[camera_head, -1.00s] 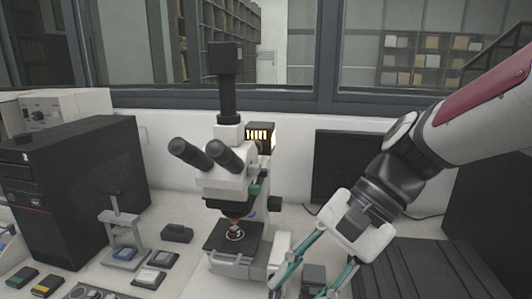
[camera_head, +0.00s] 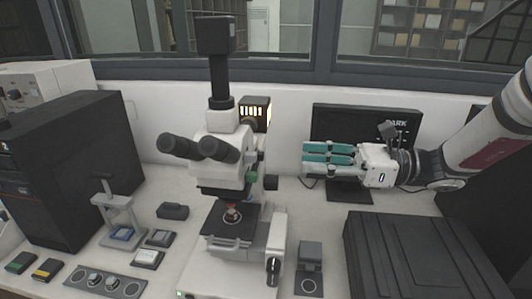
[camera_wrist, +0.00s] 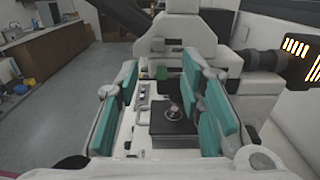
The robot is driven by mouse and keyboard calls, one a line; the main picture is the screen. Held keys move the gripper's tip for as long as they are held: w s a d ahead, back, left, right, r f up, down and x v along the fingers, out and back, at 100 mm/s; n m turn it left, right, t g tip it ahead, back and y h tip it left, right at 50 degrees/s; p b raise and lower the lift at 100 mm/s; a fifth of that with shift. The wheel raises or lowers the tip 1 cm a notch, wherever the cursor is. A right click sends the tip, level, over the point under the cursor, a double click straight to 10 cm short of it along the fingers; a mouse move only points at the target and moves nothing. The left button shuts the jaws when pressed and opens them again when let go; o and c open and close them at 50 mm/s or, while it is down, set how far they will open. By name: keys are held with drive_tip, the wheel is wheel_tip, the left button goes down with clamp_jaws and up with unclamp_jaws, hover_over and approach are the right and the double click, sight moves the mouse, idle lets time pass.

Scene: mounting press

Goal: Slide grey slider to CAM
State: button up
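The white microscope (camera_head: 222,165) stands in the middle of the bench, its right side facing my gripper. In the wrist view a small grey piece (camera_wrist: 157,45) shows on the microscope's side, above a green knob (camera_wrist: 162,73). It may be the grey slider, but it is too small to be sure, and no CAM label is readable. The green knob also shows in the head view (camera_head: 253,181). My gripper (camera_head: 305,158) is right of the microscope, pointing left at it, apart from it. Its teal-padded fingers (camera_wrist: 165,85) are spread, with nothing between them.
A lit lamp housing (camera_head: 255,112) is behind the microscope. A monitor (camera_head: 335,122) stands behind my gripper. A black ribbed case (camera_head: 415,255) and a small dark block (camera_head: 310,255) lie at right. A dark computer case (camera_head: 60,170) stands at left.

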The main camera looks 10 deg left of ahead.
sight(256, 156)
drive_tip(key=a, duration=0.3)
drive_tip(key=a+p, duration=0.1)
drive_tip(key=a, duration=0.6)
drive_tip(key=shift+s+a, duration=0.25)
drive_tip(key=shift+s, duration=0.15)
clamp_jaws()
